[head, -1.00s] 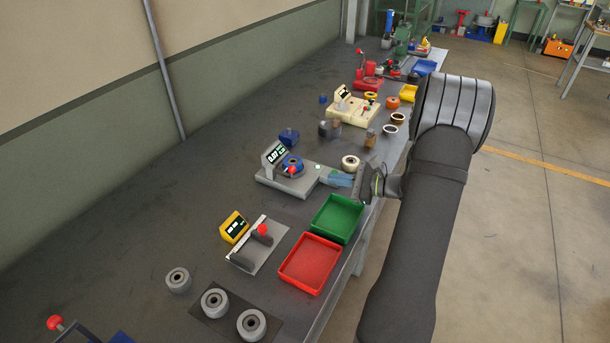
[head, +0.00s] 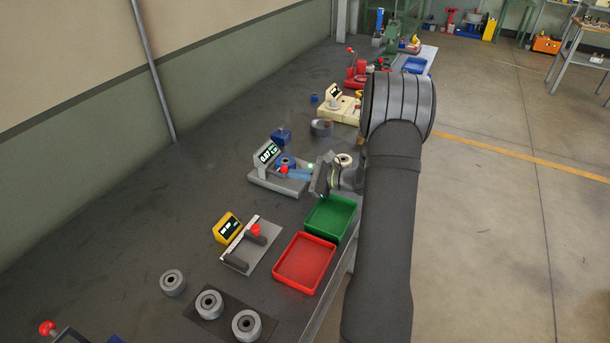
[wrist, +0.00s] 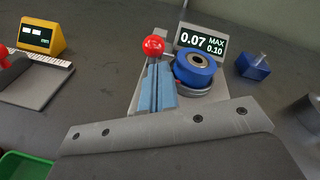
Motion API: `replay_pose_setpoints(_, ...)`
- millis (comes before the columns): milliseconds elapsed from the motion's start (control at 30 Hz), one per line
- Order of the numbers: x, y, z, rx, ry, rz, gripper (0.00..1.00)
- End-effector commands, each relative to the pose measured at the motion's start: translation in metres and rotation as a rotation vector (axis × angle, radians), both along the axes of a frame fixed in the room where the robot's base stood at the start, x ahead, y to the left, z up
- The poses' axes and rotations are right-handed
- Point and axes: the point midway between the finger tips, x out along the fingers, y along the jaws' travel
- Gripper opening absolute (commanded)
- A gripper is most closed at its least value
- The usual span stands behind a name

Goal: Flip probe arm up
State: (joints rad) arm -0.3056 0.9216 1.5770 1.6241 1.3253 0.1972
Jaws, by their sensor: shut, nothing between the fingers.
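The runout gauge (head: 275,183) stands on the bench with a tilted display (wrist: 201,43) reading 0.07, MAX 0.10. A blue ring (wrist: 195,66) sits on its round grey seat; it also shows in the head view (head: 287,160). The probe arm's red ball knob (wrist: 153,46) is beside the ring, and also shows in the head view (head: 284,170). A short grey rod runs from near the knob toward the ring; I cannot tell if it touches. My gripper (wrist: 156,84) has light blue fingers closed together, empty, just in front of the knob. Contact with the knob is unclear.
A yellow-display fixture with a red knob (head: 255,230) stands nearer, with a green tray (head: 331,218) and a red tray (head: 304,263) beside it. A blue block (wrist: 253,67) is right of the gauge in the wrist view. Bare bench lies toward the wall.

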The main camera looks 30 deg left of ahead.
Motion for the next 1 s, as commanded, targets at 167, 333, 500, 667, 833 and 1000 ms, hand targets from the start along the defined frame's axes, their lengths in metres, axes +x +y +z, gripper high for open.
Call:
replay_pose_setpoints(167,0.000,0.000,0.000,0.000,0.000,0.000,0.00)
replay_pose_setpoints(333,0.000,0.000,0.000,-0.003,0.000,0.000,0.00)
replay_pose_setpoints(500,0.000,0.001,0.004,-0.032,-0.001,0.001,0.00)
replay_pose_setpoints(667,0.000,0.001,0.007,-0.060,-0.001,0.000,0.00)
replay_pose_setpoints(833,0.000,0.002,0.010,-0.085,-0.002,0.001,0.00)
replay_pose_setpoints(1000,0.000,0.003,0.015,-0.127,-0.003,0.001,0.00)
